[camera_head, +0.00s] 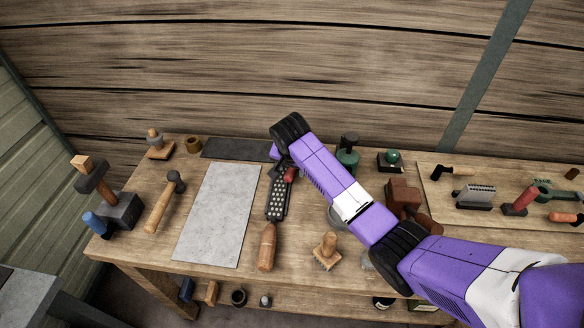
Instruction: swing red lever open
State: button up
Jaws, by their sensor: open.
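My gripper (279,170) points down over the middle of the workbench, just below my arm's black wrist joint. It is open, small in the picture and partly hidden by my arm. A small red part (290,174) shows right beside it, at the top end of a dark tool with pale dots (277,200). I cannot tell whether they touch. Another red lever-like piece (522,199) leans on a dark base on the pale board at the right, well away from my gripper. I cannot tell which red piece is the task's lever.
The wooden bench (200,255) carries a grey sheet (218,215), a hammer (163,200), an anvil-like block (122,209), a wooden-handled tool (267,247) and a brush (327,251). My arm covers part of the right-middle bench. A plank wall (200,70) stands behind.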

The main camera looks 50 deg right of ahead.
jog(key=shift+c, duration=0.2)
grip_shut()
dwell(1.1)
